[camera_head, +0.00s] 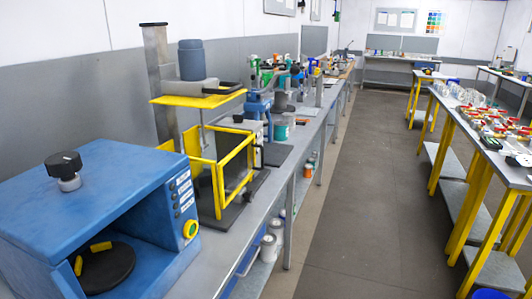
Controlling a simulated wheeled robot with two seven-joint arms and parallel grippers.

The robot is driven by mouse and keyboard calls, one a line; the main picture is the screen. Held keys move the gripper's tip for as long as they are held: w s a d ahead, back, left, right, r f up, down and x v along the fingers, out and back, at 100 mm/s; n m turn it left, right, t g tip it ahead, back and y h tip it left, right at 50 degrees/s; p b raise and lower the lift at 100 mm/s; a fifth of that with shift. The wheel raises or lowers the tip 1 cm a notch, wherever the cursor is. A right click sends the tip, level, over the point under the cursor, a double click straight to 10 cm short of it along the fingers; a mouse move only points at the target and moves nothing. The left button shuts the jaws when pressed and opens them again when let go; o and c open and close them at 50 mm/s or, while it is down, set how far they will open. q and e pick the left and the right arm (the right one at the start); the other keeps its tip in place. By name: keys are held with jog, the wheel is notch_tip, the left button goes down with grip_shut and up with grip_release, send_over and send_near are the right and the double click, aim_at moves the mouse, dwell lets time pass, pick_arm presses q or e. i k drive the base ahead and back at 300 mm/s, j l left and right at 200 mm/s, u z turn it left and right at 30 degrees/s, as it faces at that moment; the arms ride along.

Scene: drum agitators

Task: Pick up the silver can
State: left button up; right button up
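I cannot tell for certain which thing is the silver can. Pale grey-white cans (268,248) stand upright on the lower shelf under the left bench, partly hidden by the bench edge. Several small silvery and red items (497,122) crowd the right-hand table, too small to make out singly. Neither of my grippers is in view.
The long grey bench (225,240) on the left carries a blue machine (105,215) with a black knob and a yellow-framed agitator (215,175). More equipment stands farther along. Yellow-legged tables (480,185) line the right. The dark floor aisle (365,180) between is clear.

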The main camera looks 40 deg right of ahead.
aim_at(291, 121)
jog(key=z, duration=1.3)
jog(key=i+l, duration=0.2)
jog(key=l, duration=0.15)
jog(key=i+l, duration=0.2)
jog(key=l, duration=0.15)
jog(key=i+l+u, duration=0.1)
jog(key=l, duration=0.25)
jog(key=i+l+u, duration=0.25)
jog(key=i+l, duration=0.7)
jog(key=i, duration=0.35)
jog(key=i+l+u, duration=0.25)
jog(key=i+l, duration=1.15)
jog(key=l, duration=0.15)
jog(key=i+l, duration=0.15)
jog(key=l, duration=0.15)
jog(key=i+l+u, duration=0.1)
jog(key=l, duration=0.25)
jog(key=i+l, duration=0.45)
jog(key=l, duration=0.2)
